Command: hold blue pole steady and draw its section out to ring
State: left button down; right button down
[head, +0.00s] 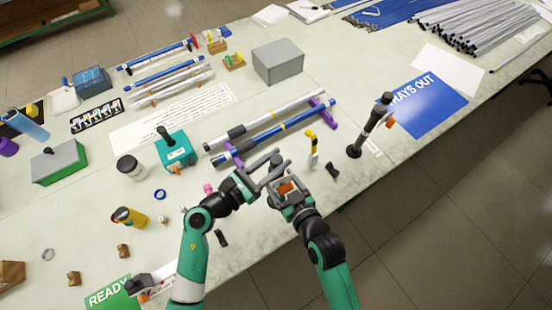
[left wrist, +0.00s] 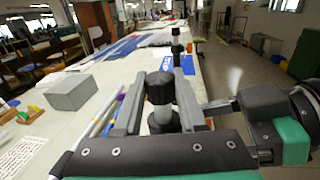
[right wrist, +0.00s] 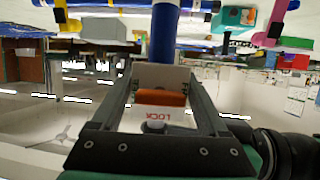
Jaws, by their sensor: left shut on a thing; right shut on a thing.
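The blue pole (right wrist: 164,35) rises from a white collar (right wrist: 160,78) with an orange lever (right wrist: 160,97) in the right wrist view. My right gripper (head: 283,181) is shut on this collar end. My left gripper (head: 268,160) is shut just beside it in the head view. Between its fingers the left wrist view shows a grey section (left wrist: 162,118) with a black cap (left wrist: 160,87). My grippers hide most of the held part in the head view, and I cannot tell there how far the section is drawn out. A ring on the held section is not clearly visible.
Behind my grippers, silver and blue poles (head: 262,131) lie on a purple cradle (head: 320,112). A teal box (head: 175,152), a grey box (head: 278,61) and an upright dark stand (head: 370,125) are nearby. A blue sheet (head: 424,103) lies to the right.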

dwell(0.6)
pick_arm(q)
notch_tip(320, 180, up, 8)
jog(key=shift+r, duration=0.1)
jog(key=shift+c, duration=2.3)
grip_release()
jog(key=v, duration=1.2)
